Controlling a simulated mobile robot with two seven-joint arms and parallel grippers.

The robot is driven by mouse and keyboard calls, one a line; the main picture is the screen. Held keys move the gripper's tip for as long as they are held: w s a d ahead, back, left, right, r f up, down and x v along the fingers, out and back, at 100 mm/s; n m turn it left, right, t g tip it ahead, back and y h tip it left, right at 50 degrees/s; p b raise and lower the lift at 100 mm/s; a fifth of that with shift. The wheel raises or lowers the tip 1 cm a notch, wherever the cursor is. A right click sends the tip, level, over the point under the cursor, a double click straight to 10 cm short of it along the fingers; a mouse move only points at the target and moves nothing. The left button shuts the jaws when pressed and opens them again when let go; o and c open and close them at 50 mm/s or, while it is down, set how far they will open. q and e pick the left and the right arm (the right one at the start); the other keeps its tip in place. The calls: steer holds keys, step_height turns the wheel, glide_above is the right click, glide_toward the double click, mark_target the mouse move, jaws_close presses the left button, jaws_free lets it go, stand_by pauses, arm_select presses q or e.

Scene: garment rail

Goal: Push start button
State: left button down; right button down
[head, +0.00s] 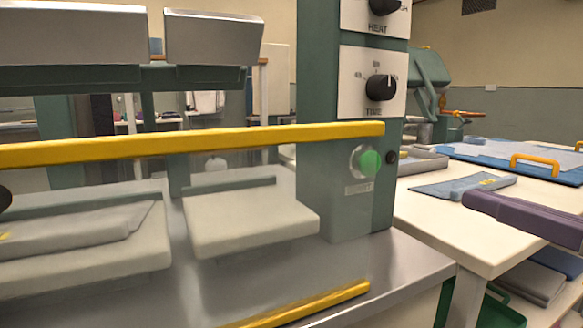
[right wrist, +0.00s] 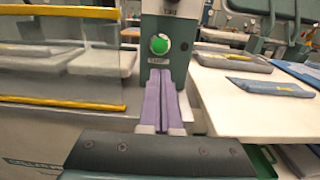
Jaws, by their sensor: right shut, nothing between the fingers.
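The green round start button (head: 370,161) sits in a pale ring above a small label reading START, low on the green control column (head: 345,215) of the press. The button also shows in the right wrist view (right wrist: 159,45), just beyond the fingertips. My right gripper (head: 473,201) has purple fingers and comes in from the right edge of the head view. It points left toward the column, with a gap to the button. In the right wrist view the gripper (right wrist: 161,74) is shut and empty, its tips below the button in the picture. My left gripper is out of view.
HEAT (head: 385,5) and TIME (head: 381,88) dials sit above the button. A clear guard with a yellow bar (head: 200,145) covers the padded press beds at left. A white table (head: 430,225) with folded cloth (head: 462,186) and a blue tray stands at right.

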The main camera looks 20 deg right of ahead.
steer(key=w+a+p, duration=0.1)
steer(key=w, duration=1.2)
steer(key=shift+w+p, duration=0.3)
steer(key=shift+w, duration=0.05)
steer(key=shift+w, duration=0.1)
